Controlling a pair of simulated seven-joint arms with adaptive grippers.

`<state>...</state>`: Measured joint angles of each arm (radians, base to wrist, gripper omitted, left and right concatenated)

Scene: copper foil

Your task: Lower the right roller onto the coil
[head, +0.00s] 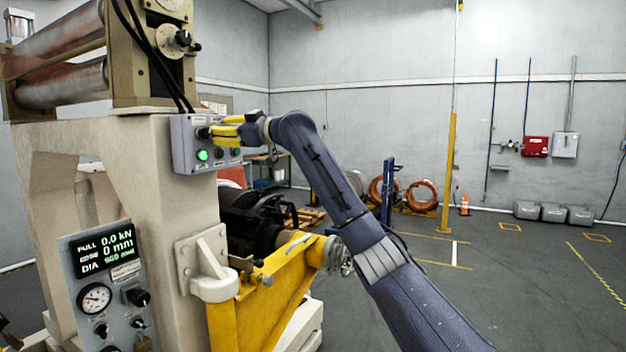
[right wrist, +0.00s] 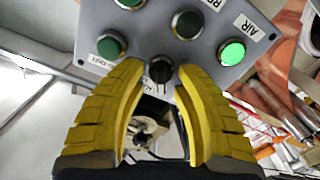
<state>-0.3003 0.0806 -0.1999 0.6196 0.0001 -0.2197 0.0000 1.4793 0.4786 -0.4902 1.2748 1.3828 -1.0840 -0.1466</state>
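A grey control box (head: 192,150) on the machine frame carries a lit green button and a few dark ones. My right gripper (head: 222,131) is at its face, yellow fingers towards it. In the right wrist view the box (right wrist: 205,70) shows a black selector knob (right wrist: 160,70) between my spread right fingertips (right wrist: 160,77); contact with the knob is unclear. The lit green button (right wrist: 232,53) is right of the knob, under an "AIR" label. A yellow swing arm (head: 265,290) stands below. I cannot tell which part is the right roller or the coil. My left gripper does not show.
A display panel (head: 103,255) reads 0.0 kN and 0 mm, with a gauge below. Large steel rollers (head: 62,85) sit at the upper left. Copper-coloured coils (head: 422,196) stand by the back wall. The floor at right is open.

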